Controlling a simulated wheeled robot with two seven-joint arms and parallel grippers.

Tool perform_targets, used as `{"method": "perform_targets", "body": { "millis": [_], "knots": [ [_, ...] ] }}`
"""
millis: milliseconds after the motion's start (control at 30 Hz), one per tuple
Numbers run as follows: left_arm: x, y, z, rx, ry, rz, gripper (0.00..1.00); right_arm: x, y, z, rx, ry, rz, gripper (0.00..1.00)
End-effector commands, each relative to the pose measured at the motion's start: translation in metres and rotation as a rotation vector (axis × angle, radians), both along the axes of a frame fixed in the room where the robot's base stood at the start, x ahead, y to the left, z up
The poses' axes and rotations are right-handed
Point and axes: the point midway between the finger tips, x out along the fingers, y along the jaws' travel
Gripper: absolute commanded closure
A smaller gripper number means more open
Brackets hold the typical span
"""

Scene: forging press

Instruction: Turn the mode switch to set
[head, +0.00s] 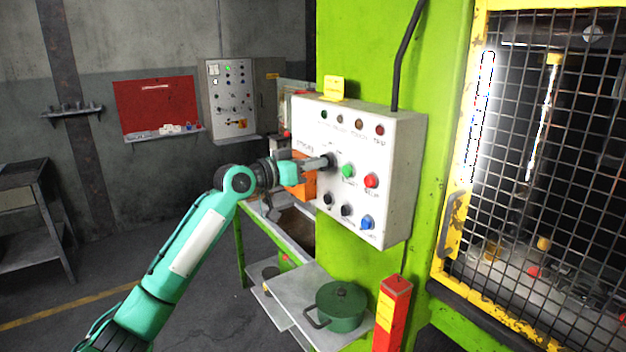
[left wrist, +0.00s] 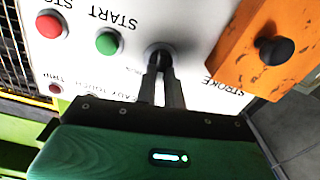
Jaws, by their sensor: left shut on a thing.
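The white control box (head: 396,150) is fixed to the green press frame. My left gripper (head: 327,161) reaches its front face from the left. In the left wrist view my left gripper (left wrist: 159,78) has its two dark fingers close together on a dark round knob, the mode switch (left wrist: 158,52). The fingers hide much of the knob, and the small lettering beside it is too small to read, so I cannot tell which position it points to. My right gripper is out of view.
A green START button (left wrist: 109,43) and a red STOP button (left wrist: 50,24) sit beside the switch. An orange box (left wrist: 240,45) with a black knob sticks out on the other side. A shelf with a green pot (head: 341,307) and a red post (head: 391,310) stand below.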

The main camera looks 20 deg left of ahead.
Motion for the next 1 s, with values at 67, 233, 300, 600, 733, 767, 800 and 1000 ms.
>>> {"method": "perform_targets", "body": {
  "millis": [67, 233, 300, 600, 733, 767, 800, 1000],
  "knots": [
    [0.000, 0.000, -0.004, 0.037, -0.028, 0.000, 1.00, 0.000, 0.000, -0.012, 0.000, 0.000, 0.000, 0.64],
    [0.000, -0.001, -0.003, 0.094, -0.072, 0.000, 1.00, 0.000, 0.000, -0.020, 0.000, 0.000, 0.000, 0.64],
    [0.000, -0.001, -0.002, 0.110, -0.083, 0.000, 1.00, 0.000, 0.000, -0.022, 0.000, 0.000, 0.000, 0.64],
    [0.000, -0.001, -0.001, 0.135, -0.103, 0.000, 1.00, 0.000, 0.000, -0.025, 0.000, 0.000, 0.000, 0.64],
    [0.000, -0.001, 0.000, 0.136, -0.104, 0.000, 1.00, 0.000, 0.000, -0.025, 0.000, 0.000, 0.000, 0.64],
    [0.000, -0.001, 0.000, 0.135, -0.103, 0.000, 1.00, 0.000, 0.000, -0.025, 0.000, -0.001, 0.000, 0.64],
    [0.000, -0.001, 0.000, 0.135, -0.103, 0.000, 1.00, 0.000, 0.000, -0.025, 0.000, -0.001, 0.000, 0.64],
    [0.000, -0.001, 0.000, 0.135, -0.103, 0.000, 0.68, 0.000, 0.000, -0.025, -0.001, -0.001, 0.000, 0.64]
  ]
}}
